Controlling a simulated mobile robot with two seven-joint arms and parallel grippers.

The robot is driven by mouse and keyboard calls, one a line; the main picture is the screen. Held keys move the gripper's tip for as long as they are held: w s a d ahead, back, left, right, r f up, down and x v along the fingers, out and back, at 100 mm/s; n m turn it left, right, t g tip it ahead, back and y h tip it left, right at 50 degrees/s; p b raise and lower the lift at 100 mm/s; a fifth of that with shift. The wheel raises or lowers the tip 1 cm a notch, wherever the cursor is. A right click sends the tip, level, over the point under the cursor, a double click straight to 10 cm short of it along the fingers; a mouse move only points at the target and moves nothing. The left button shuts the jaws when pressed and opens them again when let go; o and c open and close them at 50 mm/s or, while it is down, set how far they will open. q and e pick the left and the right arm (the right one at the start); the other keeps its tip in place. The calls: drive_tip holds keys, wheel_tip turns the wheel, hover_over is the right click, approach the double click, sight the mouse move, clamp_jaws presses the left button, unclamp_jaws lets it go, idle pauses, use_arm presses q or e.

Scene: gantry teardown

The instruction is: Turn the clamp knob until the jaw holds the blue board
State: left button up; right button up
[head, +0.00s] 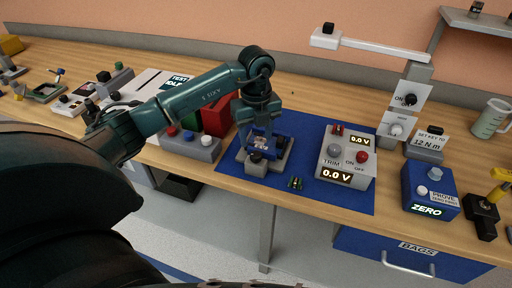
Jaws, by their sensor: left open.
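The blue board (261,142) stands in a grey clamp (284,160) on the blue mat (235,176). My left gripper (264,128) points down from above, right over the board and clamp. It is open, and its fingers overlap the top of the board in the head view. I cannot tell whether they touch it. A pale round part (256,157) shows at the front of the clamp; I cannot tell if it is the knob. The jaw's gap to the board is too small to make out. My right gripper is out of view.
A power supply box (344,170) reading 0.0 V stands on the mat to the right. A small dark green part (295,183) lies on the mat in front of the clamp. A red block (214,118) and a grey button box (191,146) stand left of the mat.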

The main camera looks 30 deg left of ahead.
sight(256, 154)
use_arm(q)
wheel_tip(256, 154, down, 6)
drive_tip(key=shift+r+p, duration=0.1)
drive_tip(key=shift+p, duration=0.25)
drive_tip(key=shift+c, duration=0.3)
drive_tip(key=c, duration=0.9)
